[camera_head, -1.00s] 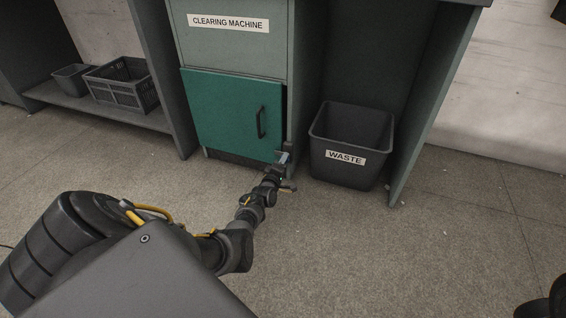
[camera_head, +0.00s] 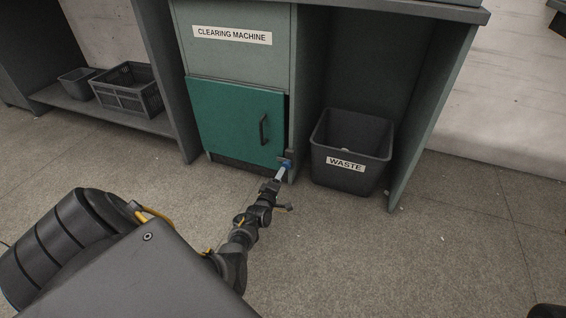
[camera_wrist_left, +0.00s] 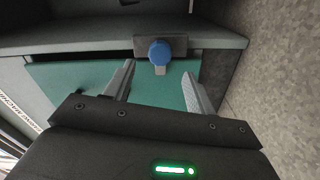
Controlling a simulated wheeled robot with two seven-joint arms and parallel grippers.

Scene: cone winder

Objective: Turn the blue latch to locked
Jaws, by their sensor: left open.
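The blue latch (camera_head: 287,163) sits low at the right edge of the green door on the clearing machine cabinet. In the left wrist view, its round blue knob (camera_wrist_left: 160,52) is on a dark plate, with a small pale tab below it. My left gripper (camera_head: 281,174) is at the latch in the head view, partly covering it. In the wrist view, its fingers (camera_wrist_left: 158,70) are open and spread to either side of the latch, with the knob just beyond the tips. I cannot tell if they touch it. My right gripper is not in view.
The green door (camera_head: 235,122) with a dark handle (camera_head: 263,129) looks nearly closed. A waste bin (camera_head: 351,150) stands just right of the cabinet. A low shelf at left holds a crate (camera_head: 128,91) and a small bin (camera_head: 77,84). The floor in front is clear.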

